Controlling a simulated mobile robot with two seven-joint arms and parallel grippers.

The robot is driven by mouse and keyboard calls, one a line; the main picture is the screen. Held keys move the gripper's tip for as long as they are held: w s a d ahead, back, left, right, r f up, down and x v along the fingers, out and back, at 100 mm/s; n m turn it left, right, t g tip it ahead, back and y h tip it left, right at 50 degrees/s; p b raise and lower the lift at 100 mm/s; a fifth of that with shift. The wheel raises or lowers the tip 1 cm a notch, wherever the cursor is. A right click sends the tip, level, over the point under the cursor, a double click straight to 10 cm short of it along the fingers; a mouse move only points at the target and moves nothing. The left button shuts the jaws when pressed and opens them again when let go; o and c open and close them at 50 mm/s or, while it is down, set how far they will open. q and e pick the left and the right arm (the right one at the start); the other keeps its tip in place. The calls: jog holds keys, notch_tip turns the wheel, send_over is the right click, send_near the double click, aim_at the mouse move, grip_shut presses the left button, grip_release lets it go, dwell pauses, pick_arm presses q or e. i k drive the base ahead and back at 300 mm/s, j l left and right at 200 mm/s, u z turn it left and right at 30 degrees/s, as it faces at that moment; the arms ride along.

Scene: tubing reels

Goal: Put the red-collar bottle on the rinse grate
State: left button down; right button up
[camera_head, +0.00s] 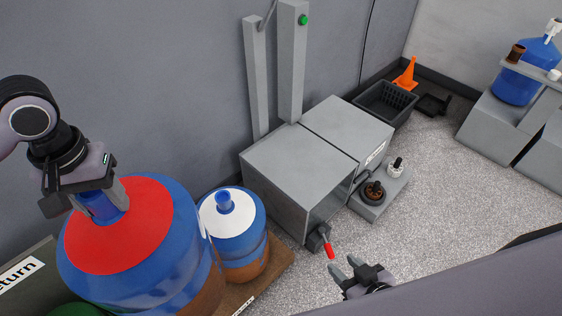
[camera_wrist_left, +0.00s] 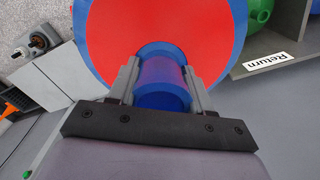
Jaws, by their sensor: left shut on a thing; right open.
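The red-collar bottle (camera_head: 120,232) is a big blue bottle with a wide red disc around its neck, at the lower left of the head view. My left gripper (camera_head: 103,205) is shut on its blue neck from above. In the left wrist view the fingers (camera_wrist_left: 160,88) sit on both sides of the neck, with the red collar (camera_wrist_left: 155,22) beyond. The bottle's base is out of view, so I cannot tell whether it touches anything. My right gripper (camera_head: 346,272) is open and empty over the floor. I cannot clearly make out the rinse grate.
A white-collar bottle (camera_head: 234,222) stands beside the red-collar one on a brown board (camera_head: 270,270). A grey cabinet (camera_head: 297,172) with a red-tipped handle (camera_head: 329,250) stands at centre.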

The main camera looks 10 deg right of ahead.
aim_at(301, 160)
jog(key=k+l, duration=0.1)
jog(key=l, duration=0.35)
jog(key=k+l, duration=0.1)
jog(key=l, duration=1.15)
jog(key=i+l+z, duration=0.15)
jog(key=l, duration=0.55)
jog(key=i+l, duration=0.1)
jog(key=l, duration=0.15)
jog(key=i+l, duration=0.1)
jog(key=l, duration=0.15)
jog(key=i+l+z, duration=0.1)
jog(key=i+l, duration=0.25)
jog(key=i, duration=0.15)
jog(key=i+j, duration=0.1)
jog(key=i, duration=0.2)
jog(key=i+j, duration=0.1)
jog(key=i, duration=0.2)
